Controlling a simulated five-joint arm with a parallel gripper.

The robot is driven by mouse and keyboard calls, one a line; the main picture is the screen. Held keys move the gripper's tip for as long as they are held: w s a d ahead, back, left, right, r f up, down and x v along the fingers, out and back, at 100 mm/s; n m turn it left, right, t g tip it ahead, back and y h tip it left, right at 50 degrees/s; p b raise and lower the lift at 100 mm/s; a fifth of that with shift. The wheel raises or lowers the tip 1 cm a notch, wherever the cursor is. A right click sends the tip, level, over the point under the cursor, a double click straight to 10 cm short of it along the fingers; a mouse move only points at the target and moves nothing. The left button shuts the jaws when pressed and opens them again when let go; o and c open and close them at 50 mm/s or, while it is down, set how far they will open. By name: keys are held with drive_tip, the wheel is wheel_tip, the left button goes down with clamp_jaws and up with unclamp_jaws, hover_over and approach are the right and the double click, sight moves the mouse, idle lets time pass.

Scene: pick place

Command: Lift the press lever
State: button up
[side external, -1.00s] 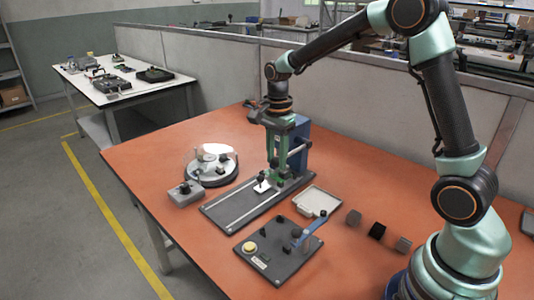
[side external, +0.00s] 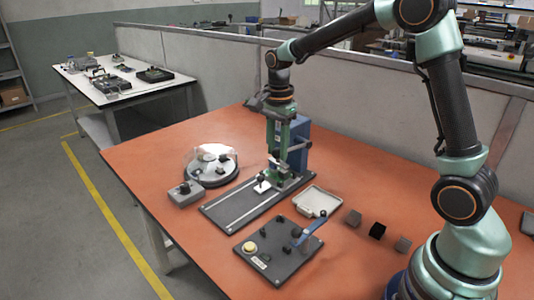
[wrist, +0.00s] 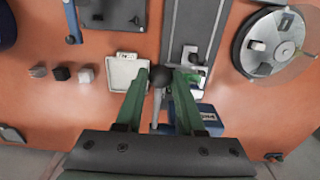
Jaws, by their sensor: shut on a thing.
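The press (side external: 298,142) stands at the back of the table, with a blue body on a dark base plate. My gripper (side external: 274,150) is in front of its upper part, pointing down. In the wrist view, the green fingers of my gripper (wrist: 162,76) are on either side of the round dark knob of the press lever (wrist: 158,75), shut on it. The lever's grey rod runs back from the knob between the fingers toward the blue body (wrist: 207,118). In the side view my fingers largely hide the knob.
A light tray (side external: 317,201) and several small blocks (side external: 377,231) lie right of the press. A dark panel with a blue lever (side external: 282,250) is in front.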

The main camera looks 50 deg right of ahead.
drive_tip(key=shift+d+r, duration=0.2)
drive_tip(key=shift+r, duration=0.4)
drive_tip(key=shift+d+r, duration=0.15)
drive_tip(key=shift+r, duration=0.45)
drive_tip(key=shift+r, duration=0.15)
drive_tip(key=shift+d+r, duration=0.35)
drive_tip(key=shift+r, duration=0.2)
drive_tip(key=shift+d+r, duration=0.3)
drive_tip(key=shift+r, duration=0.25)
drive_tip(key=shift+r, duration=0.1)
drive_tip(key=shift+d+r, duration=0.95)
drive_tip(key=shift+r, duration=0.1)
drive_tip(key=o, duration=0.8)
